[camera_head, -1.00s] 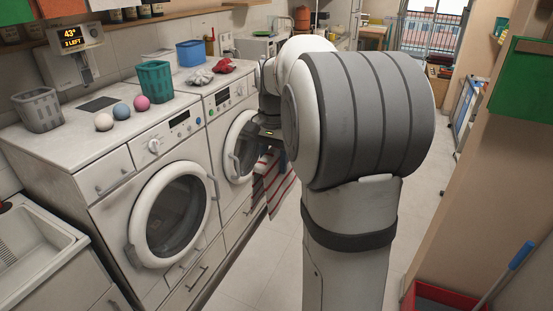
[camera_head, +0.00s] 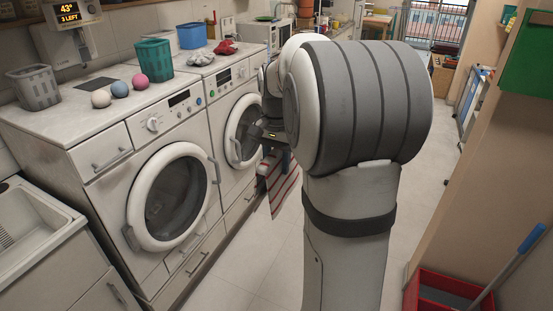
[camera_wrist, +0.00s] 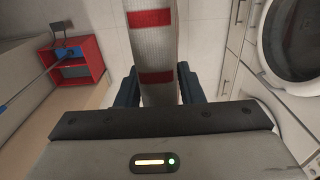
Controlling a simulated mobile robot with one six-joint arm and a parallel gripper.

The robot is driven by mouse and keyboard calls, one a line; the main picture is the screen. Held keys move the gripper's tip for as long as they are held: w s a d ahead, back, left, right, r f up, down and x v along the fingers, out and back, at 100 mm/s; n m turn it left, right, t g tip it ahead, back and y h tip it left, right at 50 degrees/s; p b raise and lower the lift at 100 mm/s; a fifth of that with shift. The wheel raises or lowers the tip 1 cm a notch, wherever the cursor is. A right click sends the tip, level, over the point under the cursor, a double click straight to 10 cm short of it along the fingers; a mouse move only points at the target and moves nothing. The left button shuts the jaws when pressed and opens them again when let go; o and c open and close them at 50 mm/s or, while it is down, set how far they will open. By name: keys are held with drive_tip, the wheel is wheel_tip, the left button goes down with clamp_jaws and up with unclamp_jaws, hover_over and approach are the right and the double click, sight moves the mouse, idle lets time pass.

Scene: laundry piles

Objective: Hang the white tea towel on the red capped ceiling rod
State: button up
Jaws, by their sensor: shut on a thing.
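A whitish tea towel with red stripes (camera_head: 281,187) hangs from my gripper (camera_head: 278,148) in front of the right-hand washing machine. In the wrist view the towel (camera_wrist: 153,48), pale with red bands, runs between the two dark blue fingers of my gripper (camera_wrist: 158,82), which are shut on it. In the head view my own arm hides part of the gripper and some of the towel's right side. No red capped ceiling rod shows in either current view.
Two front-loading machines (camera_head: 112,140) stand at left, with baskets, balls and cloths on top. A sink (camera_head: 32,238) is at the lower left. A red bin (camera_head: 425,283) with a blue-handled tool stands at lower right. Light tiled floor lies clear between.

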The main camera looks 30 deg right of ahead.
sight(277, 150)
drive_tip(key=shift+f+b, duration=1.1)
drive_tip(key=shift+f, duration=0.85)
drive_tip(key=o, duration=1.1)
drive_tip(key=shift+r, duration=0.1)
wheel_tip(277, 150, up, 8)
drive_tip(key=shift+s+f, duration=0.1)
drive_tip(key=shift+f, duration=0.05)
